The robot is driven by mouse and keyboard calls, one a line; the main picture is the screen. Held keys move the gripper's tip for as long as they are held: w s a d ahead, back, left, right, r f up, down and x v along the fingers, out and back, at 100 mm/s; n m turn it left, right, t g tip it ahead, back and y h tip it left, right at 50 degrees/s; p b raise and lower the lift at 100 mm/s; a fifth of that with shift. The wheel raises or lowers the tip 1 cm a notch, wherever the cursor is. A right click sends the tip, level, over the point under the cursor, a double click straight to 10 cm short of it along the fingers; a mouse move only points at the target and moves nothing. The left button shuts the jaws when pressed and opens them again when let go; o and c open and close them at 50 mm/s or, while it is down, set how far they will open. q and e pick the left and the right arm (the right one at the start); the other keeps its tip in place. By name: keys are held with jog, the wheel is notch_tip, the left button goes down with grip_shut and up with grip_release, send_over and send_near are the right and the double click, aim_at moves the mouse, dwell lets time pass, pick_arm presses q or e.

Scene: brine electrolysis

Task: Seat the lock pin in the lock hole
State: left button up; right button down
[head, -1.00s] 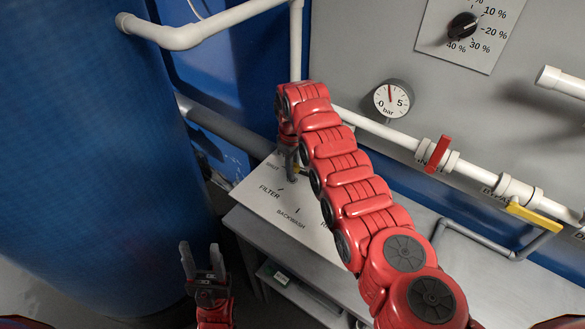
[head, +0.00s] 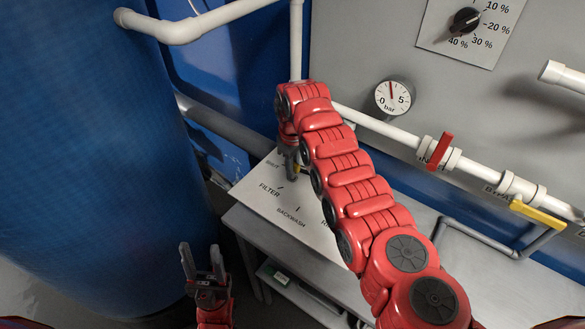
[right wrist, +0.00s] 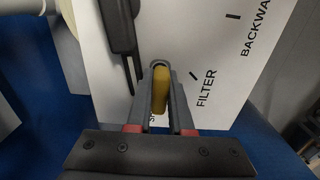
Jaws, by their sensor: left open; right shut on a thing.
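My right gripper (right wrist: 160,95) is shut on a small yellow piece, probably the lock pin (right wrist: 161,88), over the white label plate (right wrist: 215,30). In the head view the right gripper (head: 292,168) is at the plate's back edge, partly hidden by my red arm. A dark lever (right wrist: 119,30) lies just left of the jaws in the right wrist view. The lock hole cannot be made out, and whether the pin touches anything is unclear. My left gripper (head: 203,263) is open and empty, low and away from the plate (head: 250,205).
A large blue tank (head: 90,160) stands at the left. White pipes (head: 380,130) with a red-handled valve (head: 440,150) and a yellow-handled valve (head: 537,216) run along the grey wall panel. A pressure gauge (head: 394,97) is above them. The grey bench (head: 310,260) has bare space in front.

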jog(key=shift+f, duration=0.1)
dwell(0.5)
jog(key=c, duration=0.7)
grip_release()
jog(key=shift+c, duration=0.2)
jog(key=shift+w+d+r, duration=0.1)
jog(key=shift+r, duration=0.15)
